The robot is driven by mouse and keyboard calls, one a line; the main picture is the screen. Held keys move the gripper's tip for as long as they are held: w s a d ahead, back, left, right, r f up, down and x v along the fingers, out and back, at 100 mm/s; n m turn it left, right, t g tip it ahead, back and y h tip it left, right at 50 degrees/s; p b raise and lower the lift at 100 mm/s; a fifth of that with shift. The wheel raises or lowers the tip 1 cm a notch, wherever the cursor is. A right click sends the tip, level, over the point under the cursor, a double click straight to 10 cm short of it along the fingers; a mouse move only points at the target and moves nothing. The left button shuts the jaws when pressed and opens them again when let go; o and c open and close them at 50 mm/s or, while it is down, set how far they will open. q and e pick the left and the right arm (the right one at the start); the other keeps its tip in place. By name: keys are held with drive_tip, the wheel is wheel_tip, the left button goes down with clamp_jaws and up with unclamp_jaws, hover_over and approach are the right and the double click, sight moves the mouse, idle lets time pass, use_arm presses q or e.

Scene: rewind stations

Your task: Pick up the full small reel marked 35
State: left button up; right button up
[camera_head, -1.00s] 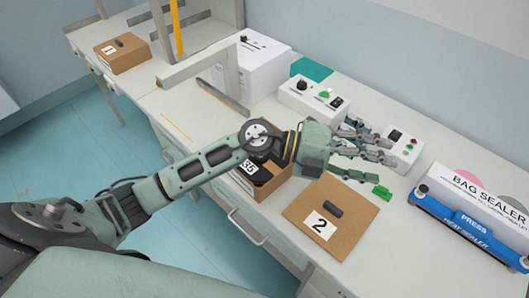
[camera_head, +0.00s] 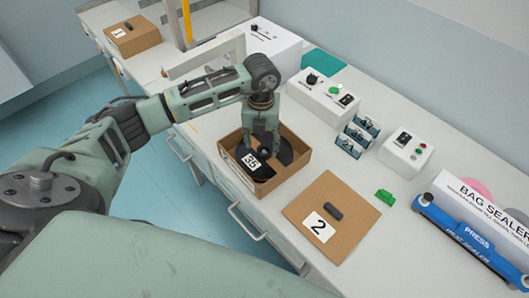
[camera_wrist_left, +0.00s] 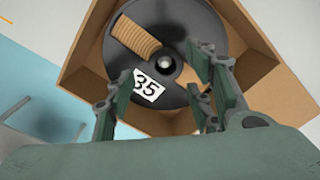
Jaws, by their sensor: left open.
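The small reel marked 35 (camera_head: 252,162) lies in an open cardboard box (camera_head: 293,173) on the bench. It is black with a white label. The left wrist view shows its round face (camera_wrist_left: 190,22), a round hub and a tan wound section seen through an opening. My left gripper (camera_head: 262,146) points down over the box, right above the reel, and partly hides it. In the left wrist view its open fingers (camera_wrist_left: 163,78) are spread over the reel near the label, with nothing held. Whether the fingertips touch the reel, I cannot tell. My right gripper is not in view.
A brown cardboard piece marked 2 (camera_head: 340,194) lies right of the box. Behind stand several small labelled blue-grey packs (camera_head: 354,138), a white control box (camera_head: 406,153) and a longer one (camera_head: 322,96). A green piece (camera_head: 385,197) and the bag sealer (camera_head: 470,225) are at right.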

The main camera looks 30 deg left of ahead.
sight(262, 147)
use_arm(q)
drive_tip(key=shift+w+f+p, duration=0.1)
drive_tip(key=shift+f+p, duration=0.25)
drive_tip(key=shift+f, duration=1.3)
drive_tip(key=shift+c, duration=0.2)
clamp_jaws()
